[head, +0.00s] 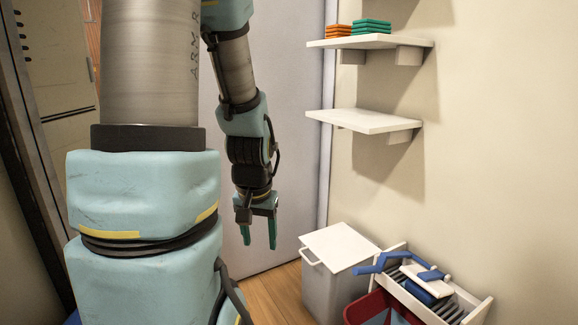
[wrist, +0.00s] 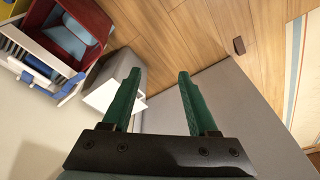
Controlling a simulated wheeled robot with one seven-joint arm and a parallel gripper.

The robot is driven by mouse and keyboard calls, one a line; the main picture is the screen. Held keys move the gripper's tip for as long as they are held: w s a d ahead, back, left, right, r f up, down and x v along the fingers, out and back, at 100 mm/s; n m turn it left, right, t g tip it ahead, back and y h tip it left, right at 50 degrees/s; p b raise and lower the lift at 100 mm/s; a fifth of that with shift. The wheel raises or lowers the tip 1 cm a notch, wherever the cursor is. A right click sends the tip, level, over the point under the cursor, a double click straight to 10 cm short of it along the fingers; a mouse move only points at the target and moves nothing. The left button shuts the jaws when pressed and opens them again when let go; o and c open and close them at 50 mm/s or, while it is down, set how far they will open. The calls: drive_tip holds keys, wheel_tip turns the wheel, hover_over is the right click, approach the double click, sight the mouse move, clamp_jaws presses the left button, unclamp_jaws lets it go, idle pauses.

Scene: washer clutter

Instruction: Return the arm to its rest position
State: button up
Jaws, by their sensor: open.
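My gripper (head: 259,233) hangs from my bent arm in the head view, its green fingers pointing down in front of a grey door or panel. In the wrist view, the two green fingers (wrist: 157,90) stand apart with nothing between them. My gripper is open and empty. My large upper arm link fills the left of the head view and hides part of the scene behind it.
A grey bin with a white lid (head: 340,246) stands on the wooden floor at lower right. Beside it, a white rack (head: 477,312) holds blue items near a red basket (head: 363,306). Two wall shelves (head: 365,121) hang above; the upper carries orange and green stacks (head: 371,26).

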drive_tip(key=s+r+n+p, duration=0.1)
drive_tip(key=s+r+p, duration=0.2)
drive_tip(key=r+p, duration=2.4)
wheel_tip(320, 180, up, 2)
drive_tip(key=shift+a+r+g, duration=0.15)
drive_tip(key=shift+r+g, duration=0.1)
drive_tip(key=shift+g, duration=0.15)
drive_tip(key=shift+s, duration=0.1)
drive_tip(key=shift+c, duration=0.3)
